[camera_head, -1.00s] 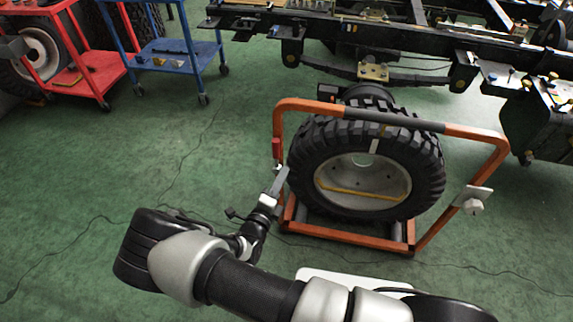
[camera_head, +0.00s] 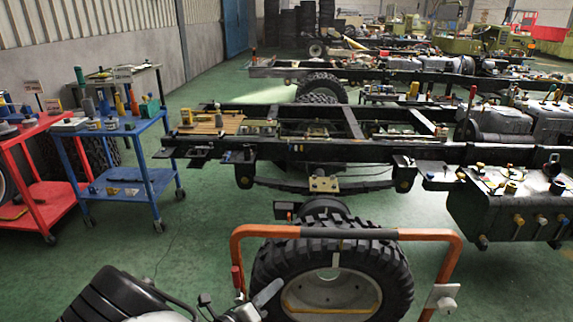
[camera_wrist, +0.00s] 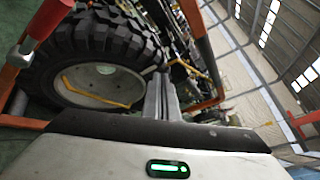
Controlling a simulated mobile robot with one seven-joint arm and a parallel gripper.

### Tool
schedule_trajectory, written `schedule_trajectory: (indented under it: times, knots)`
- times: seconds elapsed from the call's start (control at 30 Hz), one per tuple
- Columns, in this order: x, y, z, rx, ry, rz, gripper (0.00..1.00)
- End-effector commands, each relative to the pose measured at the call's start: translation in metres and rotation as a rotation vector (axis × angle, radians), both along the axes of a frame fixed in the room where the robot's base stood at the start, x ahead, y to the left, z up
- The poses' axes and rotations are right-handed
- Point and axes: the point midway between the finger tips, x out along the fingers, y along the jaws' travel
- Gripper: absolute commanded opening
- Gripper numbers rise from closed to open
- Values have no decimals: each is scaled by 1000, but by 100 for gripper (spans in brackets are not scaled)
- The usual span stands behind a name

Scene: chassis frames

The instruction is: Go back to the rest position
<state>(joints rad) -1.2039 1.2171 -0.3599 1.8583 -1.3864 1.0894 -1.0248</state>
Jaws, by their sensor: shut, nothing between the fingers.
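My gripper (camera_head: 268,292) is at the bottom of the head view, just left of the large tyre (camera_head: 330,270) and beside the left post of its orange frame. In the wrist view my gripper (camera_wrist: 161,98) has its fingers together with nothing between them. The tyre (camera_wrist: 90,50) fills the upper left of the wrist view, with a grey rim and a yellow bar across it. Most of my arm is below the edge of the head view. I cannot tell whether the fingers touch the frame.
The orange tube frame (camera_head: 345,233) surrounds the tyre close to my gripper. A blue cart (camera_head: 125,185) and a red cart (camera_head: 40,200) with tools stand at the left. A long truck chassis (camera_head: 330,150) runs behind. Green floor is clear between carts and frame.

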Motion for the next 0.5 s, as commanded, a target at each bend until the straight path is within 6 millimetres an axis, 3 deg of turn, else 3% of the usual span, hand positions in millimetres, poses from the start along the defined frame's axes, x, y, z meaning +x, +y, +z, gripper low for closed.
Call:
schedule_trajectory:
  times: [0.03, 0.2, 0.5]
  knots:
    - [0, -22, 23, 127, -32, -124, 0]
    - [-19, -86, 78, 523, -169, -525, 0]
    - [-83, -159, 164, 1154, -513, -1187, 0]
